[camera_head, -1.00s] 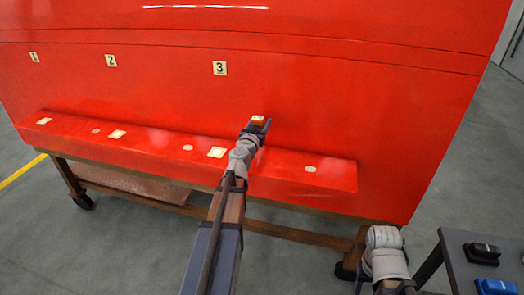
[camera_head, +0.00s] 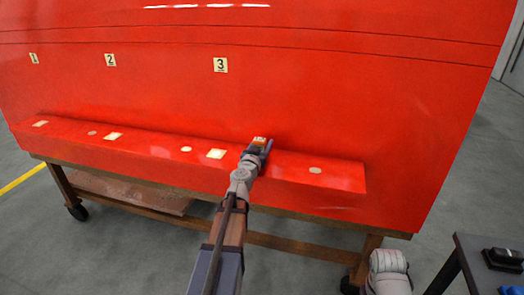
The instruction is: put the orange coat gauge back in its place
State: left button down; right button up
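The orange coat gauge (camera_head: 259,139) is a small block with a pale label on its face. It is at the tip of my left gripper (camera_head: 257,148), whose dark fingers are around it, in front of the red panel just above the ledge. Whether it touches the panel or ledge I cannot tell. My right arm shows only as a pale wrapped link at the bottom right; its gripper is out of the picture.
The red panel (camera_head: 340,110) carries number plates 1 (camera_head: 34,58), 2 (camera_head: 110,60) and 3 (camera_head: 220,65). Its ledge (camera_head: 150,153) bears pale squares and round spots. A dark side table (camera_head: 468,265) at right holds a black item (camera_head: 502,259) and a blue item (camera_head: 511,290).

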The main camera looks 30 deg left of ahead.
pick_arm(q)
jog(key=shift+f, duration=0.15)
jog(key=shift+c, duration=1)
grip_release()
jog(key=shift+r, duration=0.2)
